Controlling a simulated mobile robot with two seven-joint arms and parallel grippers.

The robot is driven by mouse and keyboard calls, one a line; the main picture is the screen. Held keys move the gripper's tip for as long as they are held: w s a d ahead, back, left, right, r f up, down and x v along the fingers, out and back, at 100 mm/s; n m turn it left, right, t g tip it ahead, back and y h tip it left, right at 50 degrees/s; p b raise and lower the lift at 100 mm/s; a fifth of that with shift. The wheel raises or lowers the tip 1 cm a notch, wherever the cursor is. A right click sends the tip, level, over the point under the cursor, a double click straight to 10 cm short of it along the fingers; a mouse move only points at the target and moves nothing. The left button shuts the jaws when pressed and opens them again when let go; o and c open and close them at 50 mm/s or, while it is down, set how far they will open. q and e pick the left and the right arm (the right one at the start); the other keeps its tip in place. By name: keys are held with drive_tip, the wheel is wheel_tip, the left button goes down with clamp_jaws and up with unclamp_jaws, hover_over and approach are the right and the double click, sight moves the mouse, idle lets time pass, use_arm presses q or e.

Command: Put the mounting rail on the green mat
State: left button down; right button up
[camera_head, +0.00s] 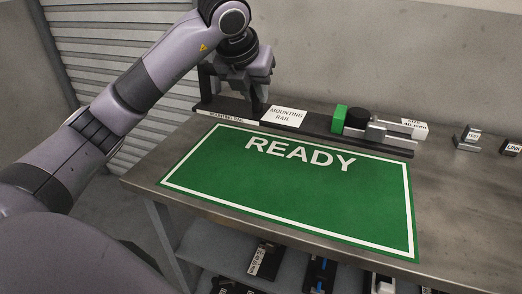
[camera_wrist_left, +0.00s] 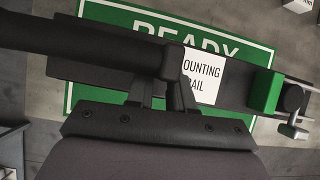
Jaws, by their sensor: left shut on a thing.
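The mounting rail (camera_head: 315,126) is a long dark bar with white labels, a green block, a black round part and a grey clamp-like part on it. My left gripper (camera_head: 257,97) is shut on its dark handle near the left part. The green mat (camera_head: 290,190), marked READY, lies on the table. In the head view the rail shows just beyond the mat's back edge. In the left wrist view the rail (camera_wrist_left: 235,88) crosses over the mat (camera_wrist_left: 120,12), below the lettering, and seems to be held above it. My right gripper is not in view.
The grey metal table (camera_head: 455,190) has small labelled parts (camera_head: 467,137) at the right, one marked LINK (camera_head: 512,147). A lower shelf (camera_head: 215,255) holds several dark parts. A wall stands behind. The mat surface looks clear.

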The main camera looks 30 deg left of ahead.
use_arm(q)
drive_tip(key=shift+f+b, duration=0.65)
drive_tip(key=shift+f, duration=5.95)
drive_tip(key=c, duration=1)
unclamp_jaws()
drive_tip(key=shift+f, duration=0.15)
drive_tip(key=p+v, duration=0.1)
drive_tip(key=v, duration=1.1)
